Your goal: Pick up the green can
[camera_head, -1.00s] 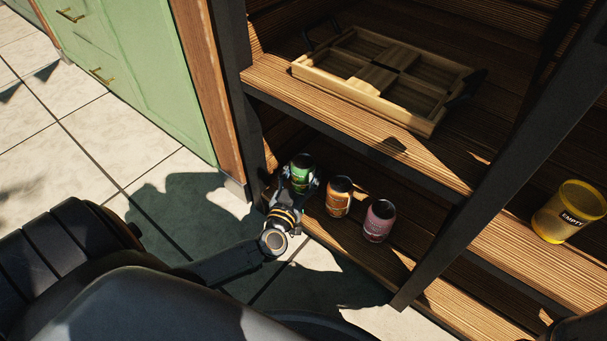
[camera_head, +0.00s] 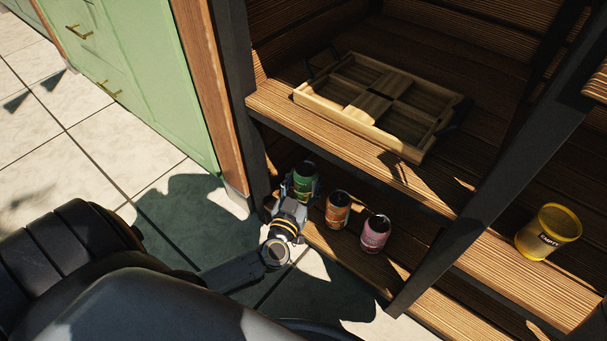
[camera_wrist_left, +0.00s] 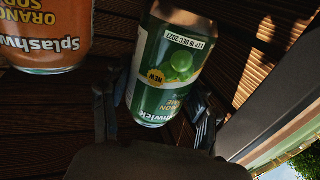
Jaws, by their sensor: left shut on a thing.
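The green can (camera_head: 304,176) is on the lower wooden shelf, at the left end of a row of cans. My left gripper (camera_head: 301,188) is at the can, with its fingers on either side of it. In the left wrist view the green can (camera_wrist_left: 171,70) sits between the two fingertips of my left gripper (camera_wrist_left: 152,112), which is shut on it. Whether the can's base touches the shelf is hidden. My right gripper does not show.
An orange can (camera_head: 338,209) stands close to the right of the green can, and a pink can (camera_head: 375,233) is beyond it. The upper shelf board (camera_head: 275,107) holds a wooden tray (camera_head: 375,128). A dark post (camera_head: 440,262) stands right of the cans. A yellow "EMPTY" container (camera_head: 548,232) is farther right.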

